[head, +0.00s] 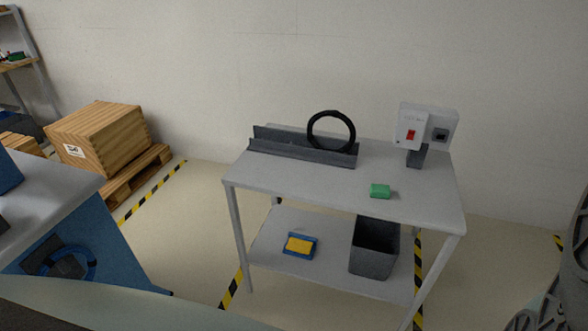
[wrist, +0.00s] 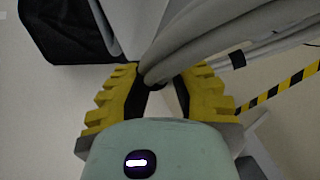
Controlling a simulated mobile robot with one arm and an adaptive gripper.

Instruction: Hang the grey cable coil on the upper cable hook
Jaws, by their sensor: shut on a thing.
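In the wrist view, my gripper (wrist: 160,90) has its yellow ribbed fingers closed on the grey cable coil (wrist: 220,45). Its thick grey strands pass between the fingertips and run up and to the right, out of the picture. Only part of the coil shows. I cannot make out the gripper or the grey coil in the head view. I cannot identify the upper cable hook in either view. A blue cable coil (head: 88,275) hangs on the side of the blue cart (head: 118,262) at the left of the head view.
A grey table (head: 290,180) stands against the wall. It bears a black ring (head: 351,130) in a dark channel (head: 300,151), a switch box (head: 425,125) and a green block (head: 380,191). Its lower shelf holds a dark bin (head: 372,255). A wooden crate (head: 105,140) stands behind left.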

